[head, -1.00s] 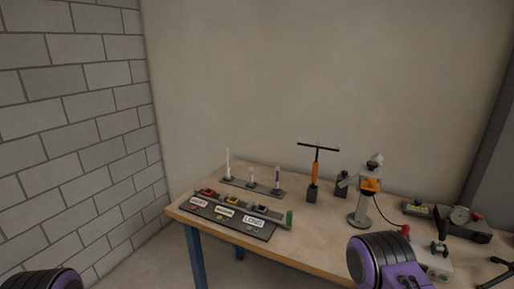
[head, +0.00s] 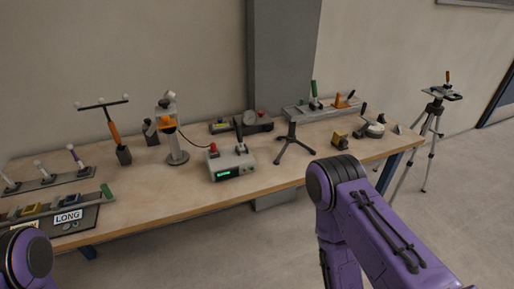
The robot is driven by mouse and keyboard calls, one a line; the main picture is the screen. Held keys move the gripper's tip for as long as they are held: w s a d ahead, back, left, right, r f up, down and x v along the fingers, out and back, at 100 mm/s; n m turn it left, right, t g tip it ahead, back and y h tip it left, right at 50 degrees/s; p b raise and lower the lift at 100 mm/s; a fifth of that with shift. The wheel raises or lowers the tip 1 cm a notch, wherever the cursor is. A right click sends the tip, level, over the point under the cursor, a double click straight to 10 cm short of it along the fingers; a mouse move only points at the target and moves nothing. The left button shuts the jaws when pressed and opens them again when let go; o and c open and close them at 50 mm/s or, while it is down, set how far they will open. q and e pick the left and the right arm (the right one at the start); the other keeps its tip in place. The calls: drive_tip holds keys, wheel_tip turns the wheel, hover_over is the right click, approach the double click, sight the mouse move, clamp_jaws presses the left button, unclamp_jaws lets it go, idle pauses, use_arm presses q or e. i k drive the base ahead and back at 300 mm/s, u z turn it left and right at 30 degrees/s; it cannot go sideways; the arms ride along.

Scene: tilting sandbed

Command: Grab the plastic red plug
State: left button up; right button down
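A small red plug (head: 213,148) sits at the left end of the top of a grey box (head: 231,165) with a green display, on the wooden table. A thin dark cable (head: 193,139) runs from the grey stand (head: 176,148) with an orange part towards the red plug. My left and right grippers are both out of the picture. Only purple and black links of my arms show, at the lower left and lower right, and no link touches the plug.
A black tripod stand (head: 291,145) stands right of the box. A gauge unit (head: 252,123) lies behind it. A board labelled LONG (head: 68,216) and several upright pieces are at the left. The tabletop (head: 150,200) in front of the box is clear.

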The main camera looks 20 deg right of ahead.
sight(213, 146)
drive_tip(key=u, duration=1.5)
drive_tip(key=i, duration=0.85)
drive_tip(key=z, duration=2.55)
